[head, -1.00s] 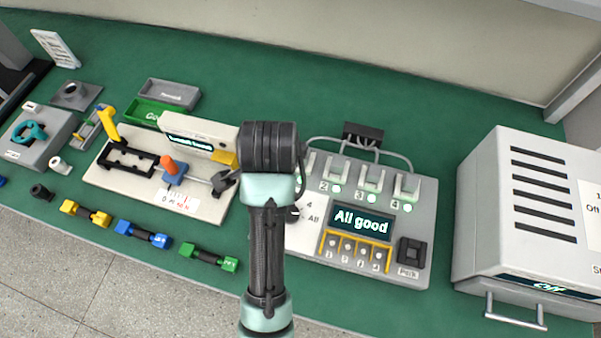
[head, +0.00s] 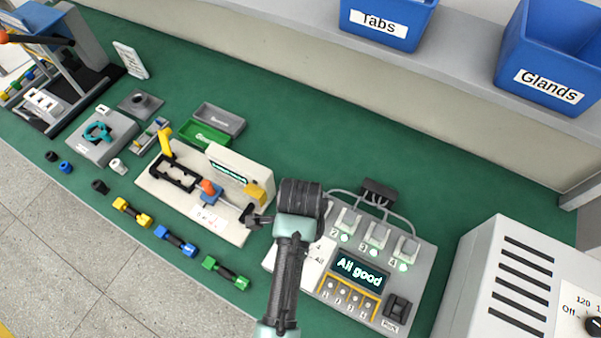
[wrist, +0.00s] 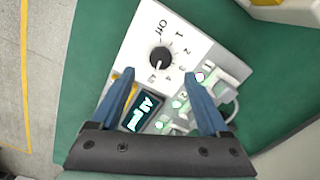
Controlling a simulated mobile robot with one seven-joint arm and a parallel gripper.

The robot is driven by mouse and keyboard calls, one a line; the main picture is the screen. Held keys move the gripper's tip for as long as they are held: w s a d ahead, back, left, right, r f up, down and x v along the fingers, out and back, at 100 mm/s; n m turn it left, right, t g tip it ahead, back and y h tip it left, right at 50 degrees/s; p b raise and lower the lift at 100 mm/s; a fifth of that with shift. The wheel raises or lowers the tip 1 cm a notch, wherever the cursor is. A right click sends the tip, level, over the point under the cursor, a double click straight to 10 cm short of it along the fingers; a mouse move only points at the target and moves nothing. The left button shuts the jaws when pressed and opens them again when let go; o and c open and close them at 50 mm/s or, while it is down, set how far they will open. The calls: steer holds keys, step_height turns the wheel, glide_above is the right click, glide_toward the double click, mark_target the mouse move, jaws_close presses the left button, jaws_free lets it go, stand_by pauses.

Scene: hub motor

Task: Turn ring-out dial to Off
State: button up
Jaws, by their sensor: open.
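The ring-out dial (wrist: 162,59) is a round black knob on a white plate (wrist: 143,42) marked Off, 1, 2, 3, 4 and All. I cannot clearly tell which mark its pointer faces. The plate belongs to a grey ring-out panel (head: 419,262) with a display (head: 359,270) reading "All good". My gripper (wrist: 159,75) is open and empty above the panel. In the wrist view the dial appears just beyond the gap between the fingertips, apart from both. In the head view my arm covers the dial and my fingers.
A white fixture (head: 172,195) stands left of the panel, with yellow, blue and green double-ended pieces in front. A white cabinet (head: 490,290) stands to the right. Blue bins (head: 388,22) sit on the shelf behind. Green bench (head: 300,130) is clear behind the panel.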

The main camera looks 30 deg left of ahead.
step_height(320, 180, down, 7)
steer(key=shift+r, duration=0.1)
stand_by(0.3)
jaws_close()
